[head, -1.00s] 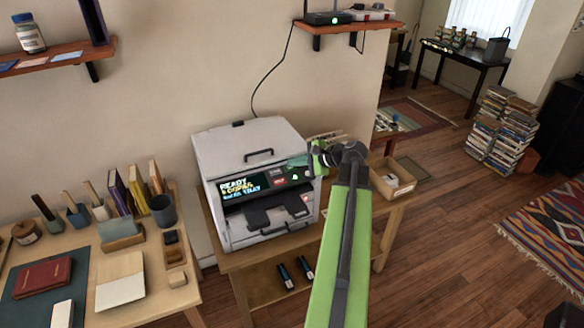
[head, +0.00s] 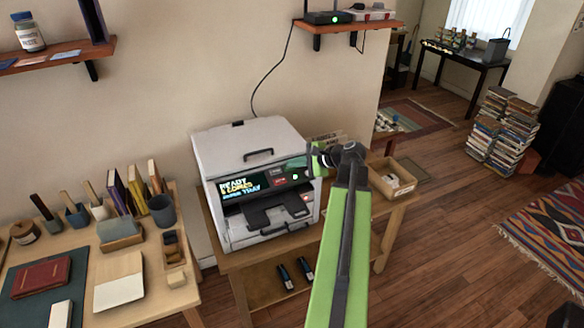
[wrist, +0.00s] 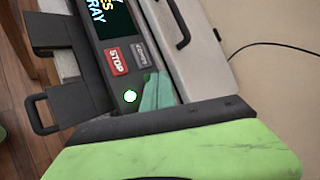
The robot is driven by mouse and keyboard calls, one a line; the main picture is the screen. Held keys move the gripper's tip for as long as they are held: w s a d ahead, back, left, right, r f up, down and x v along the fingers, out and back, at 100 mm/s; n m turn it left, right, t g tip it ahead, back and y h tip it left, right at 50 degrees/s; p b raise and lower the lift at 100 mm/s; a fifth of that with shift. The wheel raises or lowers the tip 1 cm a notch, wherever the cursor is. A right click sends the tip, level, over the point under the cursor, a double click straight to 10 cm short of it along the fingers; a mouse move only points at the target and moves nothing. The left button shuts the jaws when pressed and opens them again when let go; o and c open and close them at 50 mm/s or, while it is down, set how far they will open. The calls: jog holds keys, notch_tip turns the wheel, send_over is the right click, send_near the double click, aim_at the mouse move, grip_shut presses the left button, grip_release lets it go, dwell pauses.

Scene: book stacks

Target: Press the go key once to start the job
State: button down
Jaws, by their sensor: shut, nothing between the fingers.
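The grey-white copier (head: 250,142) stands on a low wooden table, with a dark control panel across its front. Its screen (head: 243,186) is lit and begins with READY. In the wrist view the panel shows a red STOP key (wrist: 116,61), a grey key (wrist: 140,55) and a round white spot with a green rim (wrist: 130,96). No go label is readable. The green-rimmed spot also shows in the head view (head: 295,177). My gripper (head: 312,160) is shut and empty at the panel's right end. Its teal tip (wrist: 157,84) lies close beside the spot; contact cannot be told.
An output tray (head: 268,214) juts from the copier's front. An open cardboard box (head: 398,167) sits right of the copier. A desk with books and pots (head: 115,235) stands at left. A shelf (head: 350,25) hangs above.

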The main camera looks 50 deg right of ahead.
jog(key=shift+f, duration=0.15)
jog(key=shift+s+r+p, duration=0.15)
jog(key=shift+r+p, duration=0.4)
jog(key=shift+r, duration=0.1)
notch_tip(320, 180, up, 6)
jog(key=s+p, duration=0.1)
jog(key=p, duration=0.4)
jog(key=shift+s+a+f+p, duration=0.15)
jog(key=shift+s+a+p, duration=0.2)
jog(key=shift+a, duration=0.05)
